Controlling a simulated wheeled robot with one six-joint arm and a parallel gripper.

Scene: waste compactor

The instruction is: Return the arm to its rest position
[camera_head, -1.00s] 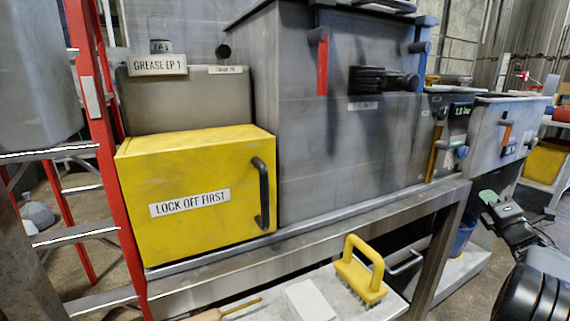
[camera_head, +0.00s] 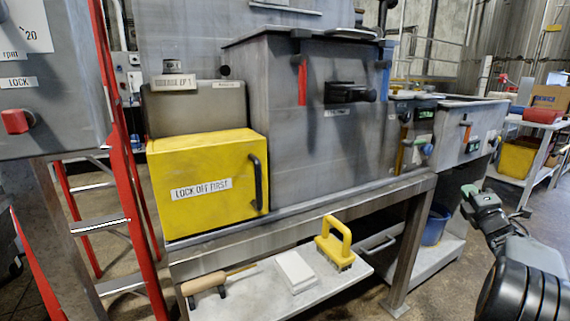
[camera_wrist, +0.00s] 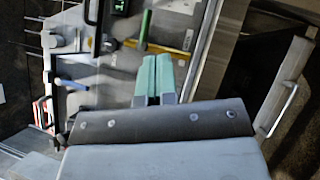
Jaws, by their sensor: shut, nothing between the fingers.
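My arm shows at the lower right of the head view, dark and folded, reaching up beside the end of the bench. My gripper (camera_head: 470,191), with green fingertips, is at the arm's far end, in front of the floor right of the bench. In the wrist view my gripper (camera_wrist: 153,78) has its two green fingers side by side, shut and empty. Behind them are a green handle (camera_wrist: 145,28) and a yellow bar (camera_wrist: 168,49) on the grey machine; the fingers look apart from them, though the distance is hard to judge.
A yellow box (camera_head: 208,190) marked LOCK OFF FIRST stands on the bench. A yellow-handled brush (camera_head: 335,243) and a white block (camera_head: 296,271) lie on the lower shelf. A blue bucket (camera_head: 435,226) is beneath the bench near my arm. A red ladder (camera_head: 124,190) stands at left.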

